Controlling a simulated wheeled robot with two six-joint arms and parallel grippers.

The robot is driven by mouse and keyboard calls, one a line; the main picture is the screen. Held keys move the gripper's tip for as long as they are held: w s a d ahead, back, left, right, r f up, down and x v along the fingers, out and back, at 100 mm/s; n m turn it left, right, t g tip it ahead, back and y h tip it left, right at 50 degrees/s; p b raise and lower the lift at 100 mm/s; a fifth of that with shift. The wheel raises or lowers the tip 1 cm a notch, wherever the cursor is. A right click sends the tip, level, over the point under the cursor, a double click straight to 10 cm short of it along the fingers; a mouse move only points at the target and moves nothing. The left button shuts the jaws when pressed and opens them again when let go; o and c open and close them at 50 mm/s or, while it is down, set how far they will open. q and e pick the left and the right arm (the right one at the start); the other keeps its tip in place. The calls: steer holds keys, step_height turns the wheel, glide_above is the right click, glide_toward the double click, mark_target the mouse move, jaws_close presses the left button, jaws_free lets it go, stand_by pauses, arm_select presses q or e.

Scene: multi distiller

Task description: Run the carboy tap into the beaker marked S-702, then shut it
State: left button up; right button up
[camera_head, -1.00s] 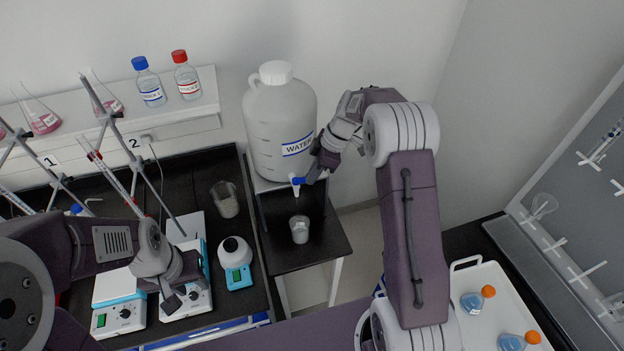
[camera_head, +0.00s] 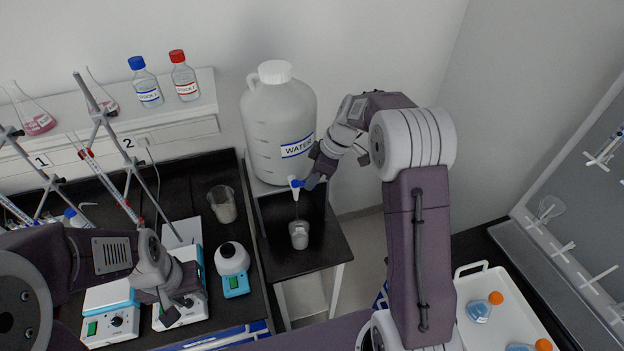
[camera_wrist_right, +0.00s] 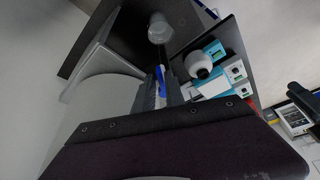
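The white carboy (camera_head: 280,125), labelled WATER, stands on a dark side stand. Its tap with a blue handle (camera_head: 296,184) is low on the front. A small beaker (camera_head: 299,236) stands below the spout, and a thin line like a stream runs down to it; its marking is not readable. My right gripper (camera_head: 314,178) is at the tap handle. In the right wrist view the blue handle (camera_wrist_right: 160,84) sits between its close fingers. A second beaker (camera_head: 222,204) stands on the left bench, its marking unreadable. My left gripper (camera_head: 178,308) looks open and empty over a hotplate.
Hotplate stirrers (camera_head: 110,318), a small round-topped device (camera_head: 233,262) and retort stands with burettes crowd the left bench. Reagent bottles (camera_head: 147,85) stand on the shelf. A white tray (camera_head: 470,272) with orange-capped flasks is at right. The stand's front (camera_head: 300,263) is clear.

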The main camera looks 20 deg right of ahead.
steer(key=shift+o, duration=0.6)
steer(key=shift+d+r, duration=0.2)
steer(key=shift+r, duration=0.15)
steer(key=b+v, duration=0.2)
steer(key=v, duration=0.6)
steer(key=shift+r, duration=0.15)
steer(key=shift+s, duration=0.1)
